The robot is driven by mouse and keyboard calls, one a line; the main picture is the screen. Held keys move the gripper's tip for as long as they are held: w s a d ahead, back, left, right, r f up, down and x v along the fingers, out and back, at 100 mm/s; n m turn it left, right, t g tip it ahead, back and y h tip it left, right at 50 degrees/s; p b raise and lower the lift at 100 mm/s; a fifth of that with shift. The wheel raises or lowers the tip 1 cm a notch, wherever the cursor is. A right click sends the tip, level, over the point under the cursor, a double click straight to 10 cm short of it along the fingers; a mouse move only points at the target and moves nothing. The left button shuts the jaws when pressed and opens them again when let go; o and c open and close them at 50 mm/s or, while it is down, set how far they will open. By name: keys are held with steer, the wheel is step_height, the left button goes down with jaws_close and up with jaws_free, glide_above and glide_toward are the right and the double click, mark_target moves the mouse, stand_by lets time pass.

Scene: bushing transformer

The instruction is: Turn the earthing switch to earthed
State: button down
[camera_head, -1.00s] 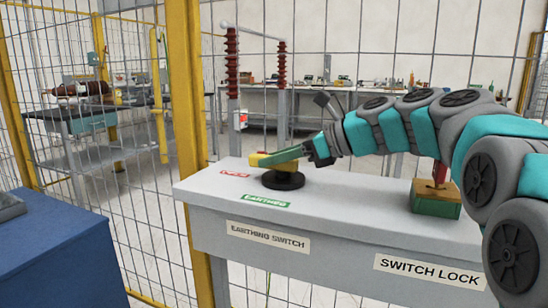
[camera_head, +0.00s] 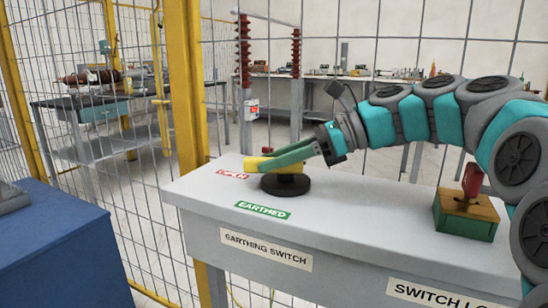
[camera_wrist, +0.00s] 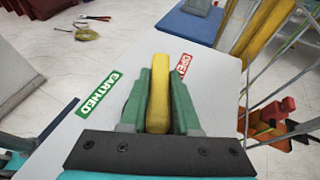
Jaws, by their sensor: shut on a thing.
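The earthing switch has a yellow handle (camera_head: 258,163) on a round black base (camera_head: 286,184), on top of the grey cabinet. My gripper (camera_head: 285,158), with green fingers, is shut on the handle from the right in the head view. In the wrist view the handle (camera_wrist: 158,90) lies between the fingers (camera_wrist: 158,78). It points between the green EARTHED label (camera_wrist: 98,92) on the left and the red OPEN label (camera_wrist: 183,65) on the right, closer to OPEN. In the head view the OPEN label (camera_head: 232,174) is left of the base, and the EARTHED label (camera_head: 263,210) is in front.
A switch lock box with a red key-like piece (camera_head: 472,180) stands on the cabinet's right. A wire mesh fence with a yellow post (camera_head: 187,90) stands close behind and left. A blue cabinet (camera_head: 60,245) is at the left. The cabinet top (camera_head: 370,215) is clear between switch and lock.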

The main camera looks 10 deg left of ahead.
steer(key=c, duration=0.6)
jaws_free()
steer(key=shift+c, duration=0.2)
steer(key=shift+r, duration=0.15)
steer(key=shift+r, duration=1.65)
steer(key=s+d, duration=0.4)
steer(key=s, duration=0.3)
steer(key=s+d+r, duration=0.1)
steer(key=s+d, duration=0.3)
steer(key=s, duration=0.3)
steer(key=shift+r+b, duration=0.25)
steer(key=shift+b, duration=0.1)
